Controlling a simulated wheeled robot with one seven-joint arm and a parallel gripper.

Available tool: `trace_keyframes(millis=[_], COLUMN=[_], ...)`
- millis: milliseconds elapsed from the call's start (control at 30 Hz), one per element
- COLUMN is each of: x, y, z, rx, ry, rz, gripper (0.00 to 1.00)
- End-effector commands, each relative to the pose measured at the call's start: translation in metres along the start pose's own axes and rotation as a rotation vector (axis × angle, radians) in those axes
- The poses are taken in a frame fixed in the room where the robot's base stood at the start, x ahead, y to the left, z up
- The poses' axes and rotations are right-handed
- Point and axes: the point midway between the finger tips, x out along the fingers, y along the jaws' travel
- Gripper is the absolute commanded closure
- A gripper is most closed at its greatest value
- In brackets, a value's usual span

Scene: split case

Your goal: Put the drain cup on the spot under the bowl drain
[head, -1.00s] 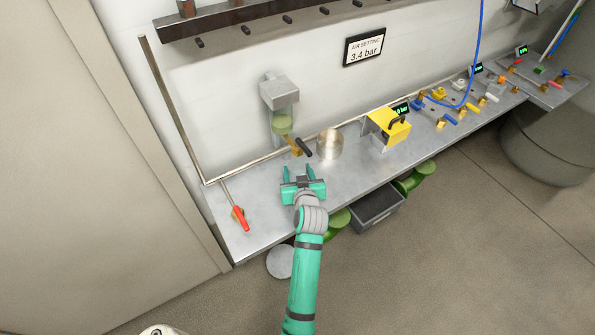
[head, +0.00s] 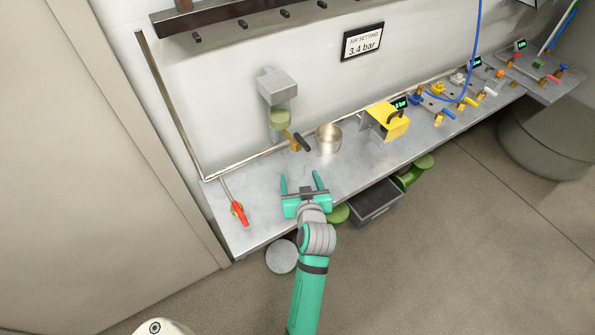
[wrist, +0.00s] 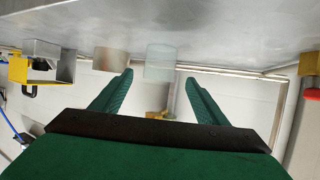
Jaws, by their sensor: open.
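The drain cup (head: 328,138), a plain metal cup, stands upright on the bench near the wall. It also shows in the upside-down wrist view (wrist: 110,61). The greenish bowl (head: 281,118) hangs under a grey block on the wall, left of the cup. Its brass drain (head: 295,144) with a black lever is below it. A pale see-through cylinder (wrist: 160,62) shows beside the cup in the wrist view, in line with the brass drain; I cannot make it out in the head view. My gripper (head: 302,180) is open and empty over the front of the bench, apart from the cup.
A red-handled valve (head: 238,212) is at the bench's left end. A yellow guarded box (head: 386,122) stands right of the cup, with several small valves beyond. A rail pipe runs along the wall. The bench top (head: 262,195) around my gripper is mostly clear.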

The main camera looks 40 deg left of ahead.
Motion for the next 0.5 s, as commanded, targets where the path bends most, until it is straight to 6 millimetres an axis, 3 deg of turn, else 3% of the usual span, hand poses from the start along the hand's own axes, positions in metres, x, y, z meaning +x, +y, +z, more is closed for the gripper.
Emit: trace_keyframes(millis=[200, 500], x=[-0.029, -0.037], y=[0.0, 0.0], z=[0.0, 0.0], rx=[0.001, 0.001], ry=[0.0, 0.0], rz=[0.001, 0.001], gripper=[0.32, 0.32])
